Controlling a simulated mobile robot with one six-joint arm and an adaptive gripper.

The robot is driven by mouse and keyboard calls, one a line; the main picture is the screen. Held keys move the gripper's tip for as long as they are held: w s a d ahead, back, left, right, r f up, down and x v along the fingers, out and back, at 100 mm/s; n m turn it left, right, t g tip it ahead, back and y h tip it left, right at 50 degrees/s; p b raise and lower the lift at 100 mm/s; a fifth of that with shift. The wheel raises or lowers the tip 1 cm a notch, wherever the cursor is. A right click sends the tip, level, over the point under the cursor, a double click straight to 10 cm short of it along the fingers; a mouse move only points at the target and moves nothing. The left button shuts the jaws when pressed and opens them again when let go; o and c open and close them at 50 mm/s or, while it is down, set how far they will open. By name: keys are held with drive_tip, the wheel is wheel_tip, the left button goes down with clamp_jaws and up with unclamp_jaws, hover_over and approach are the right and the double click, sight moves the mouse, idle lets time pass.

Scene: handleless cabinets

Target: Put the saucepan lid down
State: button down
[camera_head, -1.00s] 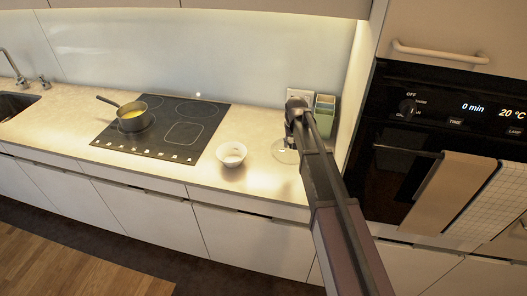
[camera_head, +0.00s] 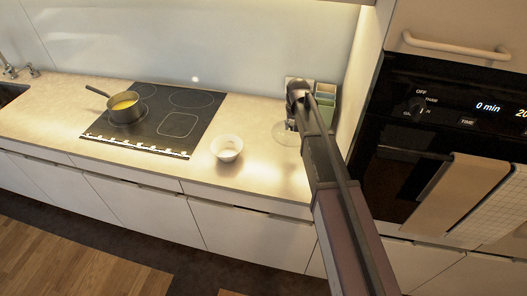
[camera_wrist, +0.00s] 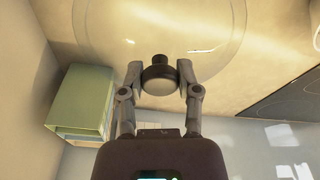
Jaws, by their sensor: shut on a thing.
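The saucepan lid (camera_head: 283,138) is clear glass with a dark round knob (camera_wrist: 160,79). In the head view it is over the right part of the counter, right of the white bowl. My gripper (camera_wrist: 160,70) is shut on the knob, one finger on each side. In the head view my gripper (camera_head: 291,123) is partly hidden by my arm. The glass disc (camera_wrist: 218,47) spreads out beyond the knob in the wrist view. It lies flat on or just above the counter; I cannot tell whether it touches.
The white bowl (camera_head: 227,148) stands left of the lid. Green containers (camera_head: 325,97) stand close behind and right of it; one green box (camera_wrist: 78,98) shows in the wrist view. The black hob (camera_head: 178,124) is left. The oven cabinet (camera_head: 440,120) bounds the right.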

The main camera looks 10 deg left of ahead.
sight(291, 133)
drive_tip(key=shift+a, duration=0.1)
drive_tip(key=n, duration=0.1)
drive_tip(key=r+n+p, duration=0.1)
drive_tip(key=shift+w+n, duration=0.15)
drive_tip(key=shift+n, duration=0.25)
drive_tip(key=shift+w+r+n+y+p, duration=0.1)
drive_tip(key=shift+r+n+y+p, duration=0.1)
drive_tip(key=shift+n, duration=0.5)
drive_tip(key=shift+w+r+n+y+p, duration=0.1)
drive_tip(key=shift+r+n+y+p, duration=0.1)
drive_tip(key=shift+n, duration=0.5)
drive_tip(key=shift+f, duration=0.1)
drive_tip(key=shift+f, duration=0.15)
wheel_tip(291, 133, down, 6)
drive_tip(key=b, duration=0.6)
drive_tip(key=shift+f+b, duration=1.9)
drive_tip(key=shift+b, duration=0.2)
drive_tip(key=shift+f, duration=0.1)
